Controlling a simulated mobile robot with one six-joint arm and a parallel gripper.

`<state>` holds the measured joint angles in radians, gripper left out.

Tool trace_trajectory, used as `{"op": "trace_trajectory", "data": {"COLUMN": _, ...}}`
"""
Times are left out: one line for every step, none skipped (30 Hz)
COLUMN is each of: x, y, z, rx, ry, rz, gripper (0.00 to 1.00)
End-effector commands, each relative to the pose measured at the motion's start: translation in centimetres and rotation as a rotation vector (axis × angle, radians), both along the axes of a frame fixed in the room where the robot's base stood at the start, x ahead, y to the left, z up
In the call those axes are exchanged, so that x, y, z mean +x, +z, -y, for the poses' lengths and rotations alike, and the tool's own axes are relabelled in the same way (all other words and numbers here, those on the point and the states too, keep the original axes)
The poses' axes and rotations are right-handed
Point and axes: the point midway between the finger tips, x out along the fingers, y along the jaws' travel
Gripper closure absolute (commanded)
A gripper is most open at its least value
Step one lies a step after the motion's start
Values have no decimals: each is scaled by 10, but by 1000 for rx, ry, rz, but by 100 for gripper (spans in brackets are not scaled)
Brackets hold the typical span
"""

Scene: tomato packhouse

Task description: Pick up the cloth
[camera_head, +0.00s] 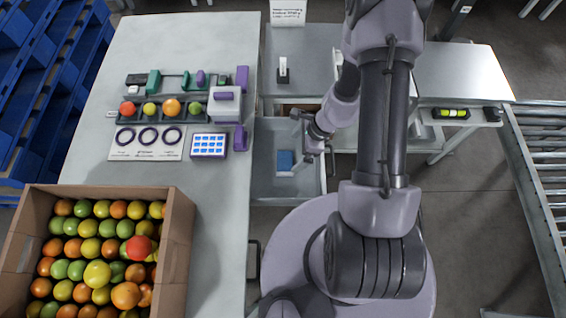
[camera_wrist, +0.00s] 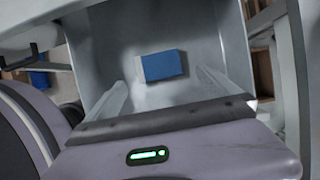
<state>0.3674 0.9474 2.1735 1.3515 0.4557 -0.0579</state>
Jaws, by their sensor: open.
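The cloth appears to be the small blue folded piece (camera_head: 285,160) with a pale edge, lying on the floor of an open grey drawer (camera_head: 262,188). The wrist view shows the blue piece (camera_wrist: 164,65) flat on the drawer floor, ahead of my fingers and roughly centred between them. My gripper (camera_head: 320,156) is over the right part of the drawer, to the right of the blue piece and apart from it. In the wrist view my gripper (camera_wrist: 160,80) has its two pale fingers spread with nothing between them.
A worktable (camera_head: 217,60) on the left carries a tomato sorting rack (camera_head: 160,117), a card with rings (camera_head: 146,155) and a blue-buttoned panel (camera_head: 208,145). A cardboard box (camera_head: 177,240) of tomatoes stands at its front. Drawer walls surround the blue piece. A roller conveyor (camera_head: 545,165) is at right.

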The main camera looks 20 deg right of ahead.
Motion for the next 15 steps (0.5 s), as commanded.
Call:
{"op": "trace_trajectory", "data": {"x": 1, "y": -16, "z": -5, "rx": 0, "ry": 2, "rz": 0, "gripper": 0}}
{"op": "trace_trajectory", "data": {"x": 2, "y": -21, "z": -6, "rx": 0, "ry": 1, "rz": -1, "gripper": 0}}
{"op": "trace_trajectory", "data": {"x": 2, "y": -25, "z": -9, "rx": 0, "ry": 3, "rz": -1, "gripper": 0}}
{"op": "trace_trajectory", "data": {"x": 3, "y": -27, "z": -10, "rx": 0, "ry": 2, "rz": 0, "gripper": 0}}
{"op": "trace_trajectory", "data": {"x": 3, "y": -29, "z": -11, "rx": 0, "ry": 2, "rz": 0, "gripper": 0}}
{"op": "trace_trajectory", "data": {"x": 3, "y": -33, "z": -13, "rx": 0, "ry": 2, "rz": 0, "gripper": 0}}
{"op": "trace_trajectory", "data": {"x": 3, "y": -38, "z": -14, "rx": 0, "ry": 2, "rz": 0, "gripper": 0}}
{"op": "trace_trajectory", "data": {"x": 3, "y": -45, "z": -16, "rx": 0, "ry": 2, "rz": 0, "gripper": 0}}
{"op": "trace_trajectory", "data": {"x": 3, "y": -55, "z": -19, "rx": 0, "ry": 2, "rz": -1, "gripper": 0}}
{"op": "trace_trajectory", "data": {"x": 3, "y": -61, "z": -21, "rx": 0, "ry": 4, "rz": -1, "gripper": 0}}
{"op": "trace_trajectory", "data": {"x": 3, "y": -67, "z": -23, "rx": 0, "ry": 3, "rz": -1, "gripper": 0}}
{"op": "trace_trajectory", "data": {"x": 5, "y": -71, "z": -25, "rx": 0, "ry": 3, "rz": 0, "gripper": 0}}
{"op": "trace_trajectory", "data": {"x": 5, "y": -75, "z": -27, "rx": 0, "ry": 3, "rz": 1, "gripper": 0}}
{"op": "trace_trajectory", "data": {"x": 6, "y": -77, "z": -28, "rx": 0, "ry": 3, "rz": 1, "gripper": 0}}
{"op": "trace_trajectory", "data": {"x": 6, "y": -78, "z": -29, "rx": 0, "ry": 3, "rz": 1, "gripper": 0}}
